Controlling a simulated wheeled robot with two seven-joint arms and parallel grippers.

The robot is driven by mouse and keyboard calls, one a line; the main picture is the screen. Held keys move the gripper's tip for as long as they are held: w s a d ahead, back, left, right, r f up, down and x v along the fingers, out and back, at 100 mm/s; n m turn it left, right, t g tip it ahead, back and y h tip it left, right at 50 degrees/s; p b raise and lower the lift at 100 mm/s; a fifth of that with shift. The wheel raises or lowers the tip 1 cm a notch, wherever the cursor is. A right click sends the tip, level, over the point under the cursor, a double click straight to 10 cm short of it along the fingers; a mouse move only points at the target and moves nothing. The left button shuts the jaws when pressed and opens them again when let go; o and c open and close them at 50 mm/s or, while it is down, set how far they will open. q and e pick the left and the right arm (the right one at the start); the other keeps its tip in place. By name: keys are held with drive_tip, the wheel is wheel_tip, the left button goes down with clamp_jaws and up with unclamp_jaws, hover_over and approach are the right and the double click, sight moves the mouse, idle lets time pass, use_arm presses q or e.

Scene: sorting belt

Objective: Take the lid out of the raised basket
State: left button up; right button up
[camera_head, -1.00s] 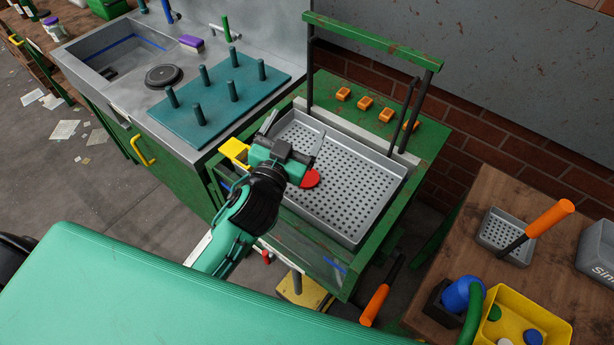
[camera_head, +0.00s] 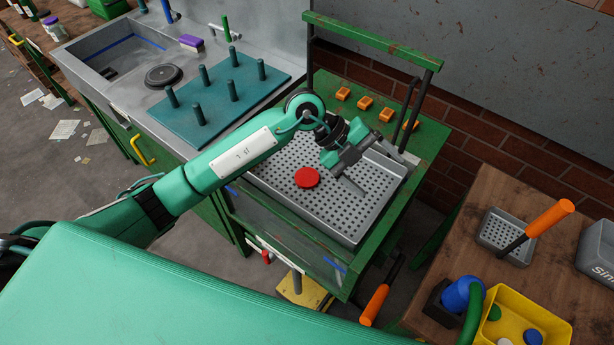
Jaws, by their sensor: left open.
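A round red lid (camera_head: 307,177) lies on the perforated floor of the raised grey basket (camera_head: 340,228), towards its left side. The basket sits within a green frame. My left gripper (camera_head: 358,172) is open and empty over the right part of the basket, to the right of the lid and apart from it. My left arm crosses from the left and hides the basket's back left part. My right gripper is not in view.
A green frame with an upright handle bar (camera_head: 372,42) stands around and behind the basket. A teal peg board (camera_head: 218,108) is at the left. A wooden table at the right holds a yellow bin (camera_head: 553,325) with several lids and a small grey basket with an orange handle (camera_head: 550,218).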

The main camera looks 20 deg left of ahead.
use_arm(q)
drive_tip(key=w+a+f+n+y, duration=0.1)
drive_tip(key=w+a+f+y, duration=0.3)
drive_tip(key=a, duration=0.3)
drive_tip(key=r+n+y, duration=0.1)
drive_tip(key=n+y, duration=0.2)
drive_tip(key=y, duration=0.3)
hover_over(307, 177)
drive_tip(key=shift+t, duration=0.4)
drive_tip(key=f+p, duration=0.2)
drive_tip(key=f, duration=0.5)
drive_tip(key=shift+w+f, duration=0.2)
drive_tip(key=f+p, duration=0.1)
drive_tip(key=f, duration=0.1)
drive_tip(key=f+p, duration=0.1)
drive_tip(key=f, duration=0.1)
drive_tip(key=shift+s+f, duration=0.2)
drive_tip(key=shift+f, duration=0.55)
drive_tip(key=shift+c, duration=0.3)
drive_tip(key=c, duration=1)
